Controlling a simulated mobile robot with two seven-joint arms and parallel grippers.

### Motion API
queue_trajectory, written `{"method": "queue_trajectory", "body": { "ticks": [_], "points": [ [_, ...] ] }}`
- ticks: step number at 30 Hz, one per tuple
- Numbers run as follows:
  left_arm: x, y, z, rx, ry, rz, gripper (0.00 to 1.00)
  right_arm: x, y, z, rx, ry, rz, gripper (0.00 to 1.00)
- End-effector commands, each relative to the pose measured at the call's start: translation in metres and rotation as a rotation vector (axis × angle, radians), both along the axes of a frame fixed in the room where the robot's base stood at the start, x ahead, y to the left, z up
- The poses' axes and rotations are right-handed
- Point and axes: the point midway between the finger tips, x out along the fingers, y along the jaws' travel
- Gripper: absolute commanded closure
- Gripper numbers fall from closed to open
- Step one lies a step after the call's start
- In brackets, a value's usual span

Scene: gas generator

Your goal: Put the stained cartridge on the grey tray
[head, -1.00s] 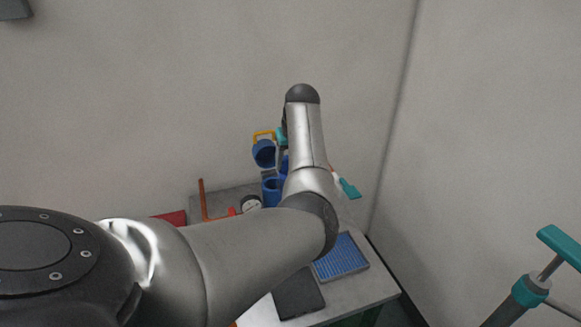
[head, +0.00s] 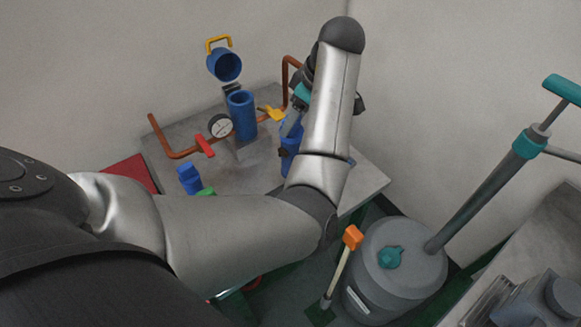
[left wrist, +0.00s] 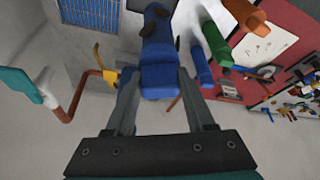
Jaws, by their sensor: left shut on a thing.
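The stained cartridge is blue with dark blotches, in the left wrist view (left wrist: 158,48) and in the head view (head: 290,138). My left gripper (left wrist: 158,82) is shut on its near end, one finger on each side. In the head view my left gripper (head: 295,122) is partly hidden behind my forearm, with the cartridge hanging below it over the right side of the bench. I cannot make out the grey tray in either current view; my arm hides part of the bench. My right gripper is not in view.
A blue housing (head: 241,118) stands open on the bench, its lid (head: 225,65) raised. Copper pipes, a gauge (head: 221,126), a red valve handle (head: 205,145) and a yellow one (head: 271,114) flank it. A blue grid mat (left wrist: 92,14) and a green cartridge (left wrist: 216,42) show in the left wrist view.

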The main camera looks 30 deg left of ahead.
Motion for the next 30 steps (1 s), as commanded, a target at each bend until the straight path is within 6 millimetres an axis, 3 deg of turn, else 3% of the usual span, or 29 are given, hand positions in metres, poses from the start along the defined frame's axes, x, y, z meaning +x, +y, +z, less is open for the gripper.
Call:
{"method": "queue_trajectory", "body": {
  "ticks": [6,12,17,24,30],
  "points": [
    [-0.001,0.000,-0.062,-0.002,0.006,-0.003,1.00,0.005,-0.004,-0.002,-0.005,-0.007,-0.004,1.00],
    [-0.001,0.000,-0.101,-0.002,0.002,-0.002,1.00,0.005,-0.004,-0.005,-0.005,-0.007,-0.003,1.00],
    [0.000,0.000,-0.113,0.000,0.000,-0.002,1.00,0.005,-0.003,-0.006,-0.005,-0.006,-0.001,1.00],
    [0.000,0.000,-0.148,-0.002,0.001,-0.003,1.00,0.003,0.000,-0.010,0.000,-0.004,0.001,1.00],
    [0.000,0.000,-0.154,-0.001,-0.001,-0.003,1.00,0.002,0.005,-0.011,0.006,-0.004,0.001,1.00]
  ]
}}
